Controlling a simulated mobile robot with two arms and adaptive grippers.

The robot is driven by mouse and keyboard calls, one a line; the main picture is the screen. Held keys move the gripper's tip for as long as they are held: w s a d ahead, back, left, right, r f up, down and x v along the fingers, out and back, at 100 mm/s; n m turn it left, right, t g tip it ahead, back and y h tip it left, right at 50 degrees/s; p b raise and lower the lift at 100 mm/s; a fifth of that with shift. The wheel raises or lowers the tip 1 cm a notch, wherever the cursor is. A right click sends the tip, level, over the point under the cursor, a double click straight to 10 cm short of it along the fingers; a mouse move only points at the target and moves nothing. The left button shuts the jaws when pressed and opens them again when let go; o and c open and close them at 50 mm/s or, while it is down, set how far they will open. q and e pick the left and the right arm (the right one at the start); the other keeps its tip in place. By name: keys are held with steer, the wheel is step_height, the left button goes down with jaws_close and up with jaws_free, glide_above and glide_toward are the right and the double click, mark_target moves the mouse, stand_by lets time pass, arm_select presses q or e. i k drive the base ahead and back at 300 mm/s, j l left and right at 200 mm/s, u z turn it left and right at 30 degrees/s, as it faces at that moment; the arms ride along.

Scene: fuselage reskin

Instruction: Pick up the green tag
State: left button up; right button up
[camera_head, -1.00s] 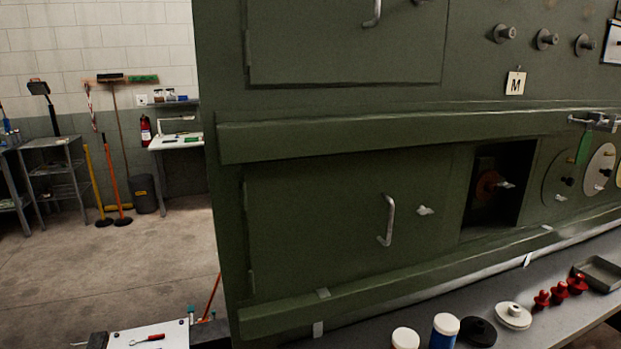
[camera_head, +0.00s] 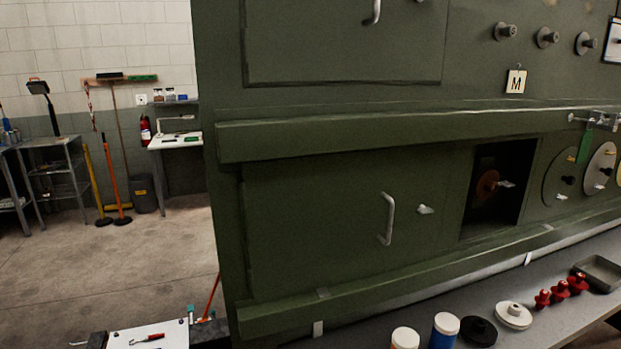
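The green tag (camera_head: 585,146) hangs at the right of the head view, below a small metal bracket (camera_head: 598,120) on the green fuselage panel. It is a narrow strip in front of the round discs. A small green patch also shows on the bracket just above it. Neither of my grippers is in view.
The fuselage (camera_head: 330,215) fills the right side, with a closed handled door and a dark square opening (camera_head: 499,190). A grey bench (camera_head: 550,318) below holds red knobs (camera_head: 560,291), discs, two capped jars and a tray (camera_head: 598,271). Open floor lies at left.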

mark_target(587, 138)
steer(key=z, duration=1.35)
